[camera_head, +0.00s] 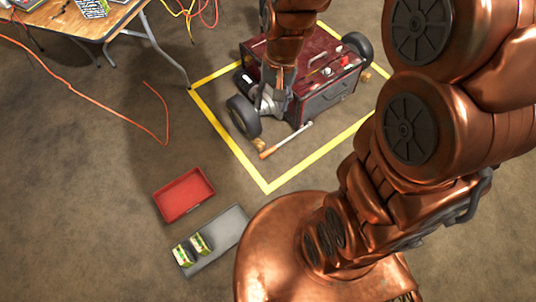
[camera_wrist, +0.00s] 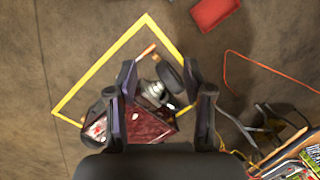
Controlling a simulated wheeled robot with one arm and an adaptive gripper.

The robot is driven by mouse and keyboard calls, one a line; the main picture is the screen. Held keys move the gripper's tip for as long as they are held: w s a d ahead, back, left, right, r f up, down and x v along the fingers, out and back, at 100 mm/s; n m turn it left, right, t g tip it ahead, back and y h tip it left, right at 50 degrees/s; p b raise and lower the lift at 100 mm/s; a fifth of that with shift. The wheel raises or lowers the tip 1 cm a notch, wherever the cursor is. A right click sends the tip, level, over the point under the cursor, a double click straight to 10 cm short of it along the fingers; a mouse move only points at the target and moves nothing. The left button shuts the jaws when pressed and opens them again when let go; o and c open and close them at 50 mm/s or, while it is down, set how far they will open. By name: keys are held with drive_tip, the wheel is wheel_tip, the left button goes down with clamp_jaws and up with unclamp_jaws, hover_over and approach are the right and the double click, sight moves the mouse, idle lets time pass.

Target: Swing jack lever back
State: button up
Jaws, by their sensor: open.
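The jack lever (camera_head: 287,139) is a thin bar with an orange grip, lying slanted by the near side of a dark red wheeled machine (camera_head: 325,98). Its orange grip end points down-left in the head view. In the wrist view the lever (camera_wrist: 146,51) shows between and beyond my fingertips. My gripper (camera_head: 274,98) hangs over the machine's left front, near its wheel. In the wrist view my gripper (camera_wrist: 160,68) has its two fingers apart, with nothing held between them. The jack's body is largely hidden by my gripper and the wheel.
Yellow tape (camera_head: 228,140) frames the machine on the floor. A red tray (camera_head: 184,194) and a grey tray (camera_head: 222,241) with green-and-white boxes lie nearer. A table (camera_head: 75,18) stands at the upper left, and an orange cable (camera_head: 100,112) runs over the floor. The floor left of the tape is mostly clear.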

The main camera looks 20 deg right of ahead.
drive_tip(key=w+a+f+m+b, duration=0.1)
drive_tip(key=w+f+b, duration=0.1)
drive_tip(key=w+f, duration=0.4)
drive_tip(key=w+f+m+b, duration=0.2)
drive_tip(key=w+f+b, duration=0.15)
drive_tip(key=f, duration=0.45)
drive_tip(key=m+t+h+b, duration=0.1)
drive_tip(key=m+t+b, duration=0.1)
drive_tip(key=m+b, duration=0.85)
hover_over(268, 151)
drive_tip(key=s+b, duration=0.1)
drive_tip(key=b, duration=0.2)
wheel_tip(268, 151, down, 49)
drive_tip(key=n, duration=0.3)
drive_tip(key=f, duration=0.2)
drive_tip(key=f+b, duration=0.1)
drive_tip(key=f, duration=0.1)
drive_tip(key=f+b, duration=0.1)
drive_tip(key=f, duration=0.1)
drive_tip(key=shift+w+f, duration=0.35)
drive_tip(key=shift+f, duration=0.05)
drive_tip(key=shift+c, duration=0.2)
clamp_jaws()
